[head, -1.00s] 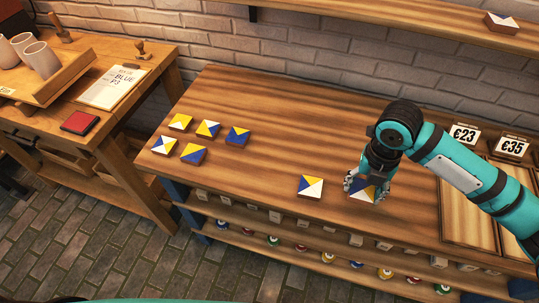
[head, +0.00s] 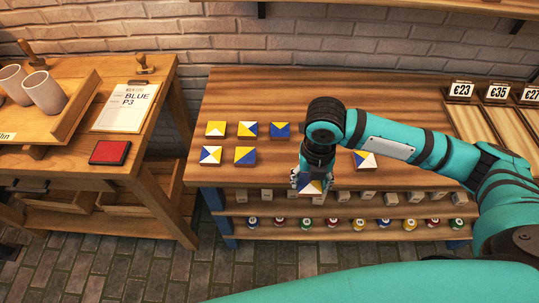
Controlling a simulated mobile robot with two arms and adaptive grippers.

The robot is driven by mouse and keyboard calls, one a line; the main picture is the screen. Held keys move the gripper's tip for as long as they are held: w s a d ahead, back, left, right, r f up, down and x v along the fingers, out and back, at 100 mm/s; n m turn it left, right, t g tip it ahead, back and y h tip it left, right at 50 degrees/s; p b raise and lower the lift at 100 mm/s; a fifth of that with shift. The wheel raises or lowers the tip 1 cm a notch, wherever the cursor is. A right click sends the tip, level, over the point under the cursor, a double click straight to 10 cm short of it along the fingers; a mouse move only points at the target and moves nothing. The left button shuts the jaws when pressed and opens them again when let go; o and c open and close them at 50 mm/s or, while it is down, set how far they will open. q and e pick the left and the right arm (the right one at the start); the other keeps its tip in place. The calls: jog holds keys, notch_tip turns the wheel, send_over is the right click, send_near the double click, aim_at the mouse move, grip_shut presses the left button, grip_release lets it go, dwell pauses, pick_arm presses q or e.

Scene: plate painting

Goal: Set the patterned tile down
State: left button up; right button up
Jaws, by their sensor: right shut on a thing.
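My right gripper (head: 308,182) points down near the front edge of the wooden table (head: 330,110). It is shut on a patterned tile (head: 313,188), with blue, yellow and white showing, partly hidden by the fingers. The held tile overlaps the front edge in the picture; I cannot tell how high it is. Another patterned tile (head: 366,161) lies loose on the table to its right, partly behind my forearm. Several tiles form a group on the left: a back row with a right-hand tile (head: 280,130), and a front row with a right-hand tile (head: 245,155). My left gripper is out of view.
Bare table lies right of the front row, up to my gripper. Price signs (head: 460,90) and wooden panels (head: 468,122) are at the right. A side table on the left holds a clipboard (head: 124,107), red pad (head: 109,152) and cups (head: 45,92). Paint bottles (head: 305,222) stand below.

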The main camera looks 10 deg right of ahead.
jog(key=w, duration=0.2)
jog(key=w+a, duration=0.1)
jog(key=w, duration=0.2)
jog(key=shift+a+f, duration=0.1)
jog(key=shift+a, duration=0.05)
jog(key=p, duration=0.1)
send_over(280, 160)
jog(key=shift+f, duration=0.45)
notch_tip(280, 160, down, 3)
jog(key=shift+f+p, duration=0.15)
jog(key=shift+p, duration=0.4)
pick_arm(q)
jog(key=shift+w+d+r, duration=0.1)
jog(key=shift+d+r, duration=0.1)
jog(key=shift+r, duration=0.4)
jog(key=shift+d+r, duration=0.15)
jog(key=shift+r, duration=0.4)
pick_arm(e)
jog(key=shift+f, duration=0.15)
jog(key=o, duration=1.2)
jog(key=shift+f, duration=0.15)
